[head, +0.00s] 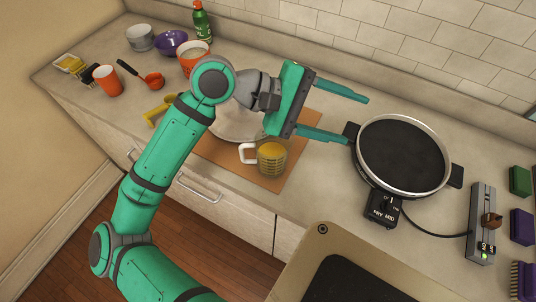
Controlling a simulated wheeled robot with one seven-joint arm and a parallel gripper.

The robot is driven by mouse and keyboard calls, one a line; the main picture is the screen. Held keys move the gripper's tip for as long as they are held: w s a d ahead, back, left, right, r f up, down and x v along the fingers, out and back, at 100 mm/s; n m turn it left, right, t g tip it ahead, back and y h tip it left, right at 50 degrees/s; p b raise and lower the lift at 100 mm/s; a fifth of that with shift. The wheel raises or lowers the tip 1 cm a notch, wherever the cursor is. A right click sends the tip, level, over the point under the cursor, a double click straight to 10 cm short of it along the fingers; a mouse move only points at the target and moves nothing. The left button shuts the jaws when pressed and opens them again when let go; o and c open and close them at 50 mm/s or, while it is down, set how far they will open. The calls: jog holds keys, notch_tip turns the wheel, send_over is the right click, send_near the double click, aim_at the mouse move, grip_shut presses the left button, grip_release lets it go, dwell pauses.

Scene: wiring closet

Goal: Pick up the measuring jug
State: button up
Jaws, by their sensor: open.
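The measuring jug (272,159) is a small clear cup with yellow content or tint, dark markings and a white handle on its left. It stands upright on a brown board (272,187) on the counter. My gripper (356,118) is open and empty, with its two teal fingers pointing right. In the head view it appears above and to the right of the jug, apart from it. The jug is not covered by my arm.
A round black electric pan (404,155) stands right of the board, its cord running to a power strip (482,225). A plate (236,124) is partly hidden behind my arm. An orange cup (107,80), bowls and a green bottle (202,22) stand at the left and back. The sink (310,270) is in front.

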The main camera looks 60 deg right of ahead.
jog(key=w+a+f+m+t+y, duration=0.1)
jog(key=w+f+m+t+y, duration=0.2)
jog(key=w+f+t, duration=0.35)
jog(key=m+t+y, duration=0.1)
jog(key=t+y, duration=0.2)
jog(key=t, duration=0.1)
send_over(248, 145)
jog(key=s+d, duration=0.3)
jog(key=s, duration=0.1)
notch_tip(248, 145, down, 3)
jog(key=shift+m+t+y, duration=0.5)
jog(key=shift+t+y, duration=0.05)
jog(key=shift+y, duration=0.05)
jog(key=w+a+f, duration=0.2)
jog(key=w, duration=0.1)
jog(key=shift+w+a+f, duration=0.1)
jog(key=shift+w+a, duration=0.2)
jog(key=shift+a, duration=0.1)
notch_tip(248, 145, down, 5)
jog(key=shift+w+a+r, duration=0.1)
jog(key=shift+w+r, duration=0.05)
jog(key=shift+r, duration=0.05)
jog(key=shift+w+f, duration=0.15)
jog(key=shift+f, duration=1.4)
jog(key=shift+w+f, duration=0.1)
jog(key=shift+f, duration=1.45)
jog(key=shift+c, duration=0.4)
grip_shut()
